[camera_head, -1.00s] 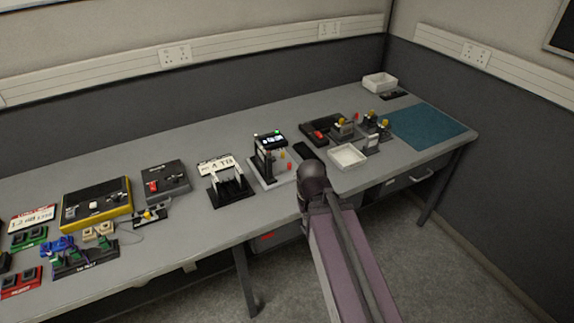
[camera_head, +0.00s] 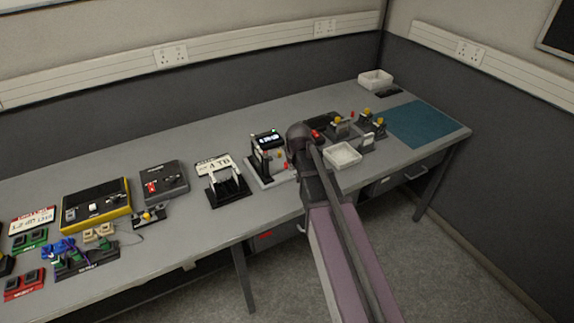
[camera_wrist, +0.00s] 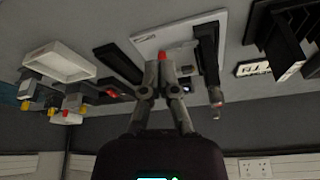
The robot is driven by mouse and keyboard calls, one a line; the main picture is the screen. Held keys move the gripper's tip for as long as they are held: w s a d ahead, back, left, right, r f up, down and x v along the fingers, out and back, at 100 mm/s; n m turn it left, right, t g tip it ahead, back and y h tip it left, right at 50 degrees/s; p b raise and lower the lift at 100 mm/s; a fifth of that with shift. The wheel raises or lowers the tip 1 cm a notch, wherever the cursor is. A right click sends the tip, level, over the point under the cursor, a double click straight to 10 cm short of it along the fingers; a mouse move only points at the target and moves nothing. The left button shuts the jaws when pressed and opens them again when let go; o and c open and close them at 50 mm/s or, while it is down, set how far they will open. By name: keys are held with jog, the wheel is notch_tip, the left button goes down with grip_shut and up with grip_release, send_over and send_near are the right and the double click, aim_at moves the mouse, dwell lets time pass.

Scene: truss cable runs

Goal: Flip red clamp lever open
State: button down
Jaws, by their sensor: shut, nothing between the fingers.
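A red-tipped lever (camera_head: 285,166) shows low on the right of the fixture with the lit display (camera_head: 267,140), left of my arm. In the wrist view a red tip (camera_wrist: 162,57) lies just beyond my fingertips, over the fixture's pale base plate (camera_wrist: 185,32). I cannot tell whether they touch. My gripper (camera_wrist: 161,67) is shut and empty, its two grey fingers close together at the tips. In the head view my dark wrist hides the fingers. A black post (camera_wrist: 208,50) of the fixture stands close to the right of the fingers in the wrist view.
A white tray (camera_head: 343,154) and toggle clamps with yellow tips (camera_head: 366,112) stand right of my arm. A black stand with a label plate (camera_head: 213,164) and a black box with a red part (camera_head: 163,178) stand left. A blue mat (camera_head: 424,123) lies clear at right.

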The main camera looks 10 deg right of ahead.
jog(key=shift+w+r, duration=0.2)
jog(key=shift+w, duration=0.65)
jog(key=shift+f, duration=0.1)
jog(key=b+x, duration=0.9)
jog(key=x, duration=0.1)
jog(key=shift+w+b, duration=0.15)
jog(key=shift+b, duration=0.15)
jog(key=shift+w+a, duration=0.1)
jog(key=shift+w, duration=1.85)
jog(key=shift+a, duration=0.2)
